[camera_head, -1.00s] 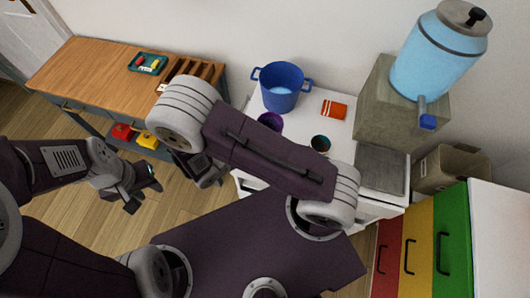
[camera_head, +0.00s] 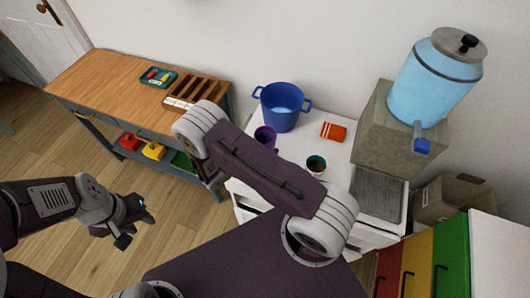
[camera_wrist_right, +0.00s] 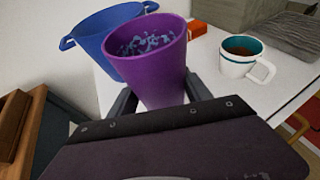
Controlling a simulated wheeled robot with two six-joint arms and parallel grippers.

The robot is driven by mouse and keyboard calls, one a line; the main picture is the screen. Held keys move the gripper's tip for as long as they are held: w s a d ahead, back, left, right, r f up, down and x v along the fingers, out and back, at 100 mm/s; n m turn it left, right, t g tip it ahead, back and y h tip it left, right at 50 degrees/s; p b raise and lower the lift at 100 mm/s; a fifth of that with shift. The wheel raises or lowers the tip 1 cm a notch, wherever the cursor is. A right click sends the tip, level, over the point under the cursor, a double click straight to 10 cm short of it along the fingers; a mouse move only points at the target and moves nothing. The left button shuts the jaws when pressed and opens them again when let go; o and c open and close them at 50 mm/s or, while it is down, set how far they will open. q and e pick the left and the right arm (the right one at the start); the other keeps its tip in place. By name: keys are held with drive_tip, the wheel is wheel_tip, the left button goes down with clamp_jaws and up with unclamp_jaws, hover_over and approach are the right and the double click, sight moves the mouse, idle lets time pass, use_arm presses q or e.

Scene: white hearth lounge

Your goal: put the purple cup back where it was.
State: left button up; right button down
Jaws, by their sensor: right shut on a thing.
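The purple cup (camera_head: 265,136) shows in the head view near the left edge of the white counter, partly behind my right arm. In the right wrist view the purple cup (camera_wrist_right: 148,62) stands upright between the fingers of my right gripper (camera_wrist_right: 160,103), which is shut on it. Pale blue and white bits show inside the cup. Whether its base touches the counter is hidden. My right gripper is hidden behind the arm in the head view. My left gripper (camera_head: 128,228) hangs empty over the floor at the left, its fingers apart.
A blue pot (camera_head: 281,108) stands just behind the cup. A white and teal mug (camera_head: 316,165) with dark contents and an orange packet (camera_head: 333,131) are to the right on the white counter (camera_head: 300,148). A blue water dispenser (camera_head: 433,80) stands at the right, a wooden sideboard (camera_head: 120,80) at the left.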

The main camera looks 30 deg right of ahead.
drive_tip(key=shift+w+d+f, duration=0.1)
drive_tip(key=shift+w, duration=0.05)
drive_tip(key=f, duration=0.3)
drive_tip(key=shift+s, duration=0.25)
drive_tip(key=shift+w+f, duration=0.1)
drive_tip(key=shift+f, duration=0.3)
drive_tip(key=shift+w, duration=0.1)
drive_tip(key=shift+f, duration=0.25)
drive_tip(key=c, duration=0.6)
unclamp_jaws()
drive_tip(key=shift+c, duration=0.2)
drive_tip(key=shift+o, duration=0.9)
drive_tip(key=shift+r, duration=0.1)
